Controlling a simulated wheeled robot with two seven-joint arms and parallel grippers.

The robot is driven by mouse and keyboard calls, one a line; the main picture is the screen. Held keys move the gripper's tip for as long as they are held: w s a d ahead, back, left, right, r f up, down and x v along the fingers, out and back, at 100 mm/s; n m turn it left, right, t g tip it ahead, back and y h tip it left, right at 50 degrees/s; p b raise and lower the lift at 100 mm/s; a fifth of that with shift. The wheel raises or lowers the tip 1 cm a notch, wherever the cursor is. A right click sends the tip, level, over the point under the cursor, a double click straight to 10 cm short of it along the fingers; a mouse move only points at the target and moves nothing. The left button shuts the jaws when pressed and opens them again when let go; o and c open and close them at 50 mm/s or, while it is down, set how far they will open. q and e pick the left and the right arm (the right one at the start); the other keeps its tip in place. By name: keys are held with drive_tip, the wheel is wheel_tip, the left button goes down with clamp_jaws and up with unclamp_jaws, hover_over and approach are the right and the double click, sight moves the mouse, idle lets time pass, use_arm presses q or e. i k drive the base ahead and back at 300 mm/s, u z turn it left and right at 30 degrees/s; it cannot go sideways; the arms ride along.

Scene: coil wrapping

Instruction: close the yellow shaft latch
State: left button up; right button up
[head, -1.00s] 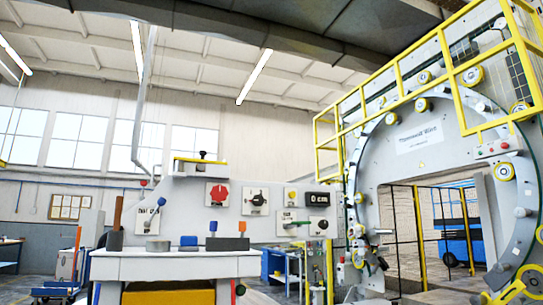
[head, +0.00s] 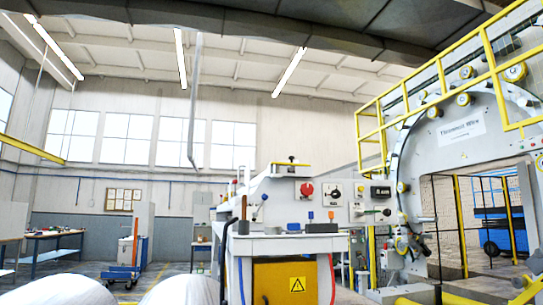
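No part that I can make out for sure as the yellow shaft latch is in the head view. A grey control console (head: 262,195) stands near the middle, with a red switch, a lever panel and a dark display on its face. A yellow strip with a black knob (head: 291,162) sits on its top; I cannot tell whether this is a latch. The large grey wrapping ring (head: 403,150) with yellow rollers stands at the right. Neither of my grippers is in view.
A white table (head: 285,243) with small tools and a yellow warning-marked cabinet (head: 285,283) below stands in front of the console. Two pale rounded shapes (head: 65,290) (head: 185,290) fill the lower left edge. A blue cart (head: 122,279) stands on open floor at the left.

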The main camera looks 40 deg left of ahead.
sight(291, 158)
drive_tip(key=u, duration=1.6)
